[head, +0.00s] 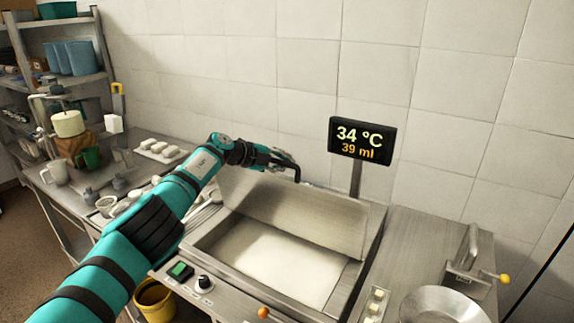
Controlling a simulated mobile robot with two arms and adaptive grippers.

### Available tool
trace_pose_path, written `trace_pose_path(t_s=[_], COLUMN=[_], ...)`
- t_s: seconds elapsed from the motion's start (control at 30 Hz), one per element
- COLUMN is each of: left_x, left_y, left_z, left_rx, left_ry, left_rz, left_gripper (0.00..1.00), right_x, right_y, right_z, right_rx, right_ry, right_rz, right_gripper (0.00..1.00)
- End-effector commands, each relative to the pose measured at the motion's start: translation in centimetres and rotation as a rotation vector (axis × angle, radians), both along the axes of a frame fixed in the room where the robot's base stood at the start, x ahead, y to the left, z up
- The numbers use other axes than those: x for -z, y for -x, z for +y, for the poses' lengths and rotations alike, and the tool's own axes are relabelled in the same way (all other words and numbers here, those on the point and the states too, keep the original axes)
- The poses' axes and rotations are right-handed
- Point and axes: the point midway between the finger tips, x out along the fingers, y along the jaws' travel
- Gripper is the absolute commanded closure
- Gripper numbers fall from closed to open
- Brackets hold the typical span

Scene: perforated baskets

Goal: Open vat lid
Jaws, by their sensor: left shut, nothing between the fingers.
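The steel vat (275,262) stands in front of me with its lid (300,215) raised and tilted back, so the pale inside of the vat shows. A dark bent handle (297,173) stands at the upper left of the lid. My left gripper (285,163) is shut beside this handle, at the lid's upper left edge. I cannot tell whether its fingers touch the handle or the lid. My left arm crosses the left part of the view and hides some of the counter. My right gripper is not in view.
A display (362,139) reading 34 °C and 39 ml stands behind the vat. A steel bowl (443,305) and a lever device (468,265) are at the right. A cluttered side table (70,205) and a shelf (85,77) are at the left. A yellow bucket (155,300) stands below.

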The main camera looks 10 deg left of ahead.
Motion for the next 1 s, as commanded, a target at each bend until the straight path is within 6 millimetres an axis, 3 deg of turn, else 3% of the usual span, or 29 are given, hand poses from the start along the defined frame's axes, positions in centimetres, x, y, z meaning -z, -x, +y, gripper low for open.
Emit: trace_pose_path(t_s=[0.03,0.57,0.83,1.0], left_x=[-0.77,-0.93,-0.69,-0.47], left_y=[-0.24,-0.25,-0.2,-0.14], left_z=[0.15,0.32,0.27,0.23], left_rx=[-0.006,-0.007,-0.005,-0.003], left_ry=[0.005,0.003,0.001,-0.001], left_rz=[-0.008,-0.004,0.0,0.004], left_gripper=[1.0,1.0,0.65,0.62], right_x=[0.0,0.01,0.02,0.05], right_y=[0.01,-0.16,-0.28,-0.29], right_z=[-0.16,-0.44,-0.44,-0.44], right_rx=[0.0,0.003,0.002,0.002], right_ry=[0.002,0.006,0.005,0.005], right_rz=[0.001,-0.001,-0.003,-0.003], right_gripper=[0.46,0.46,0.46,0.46])
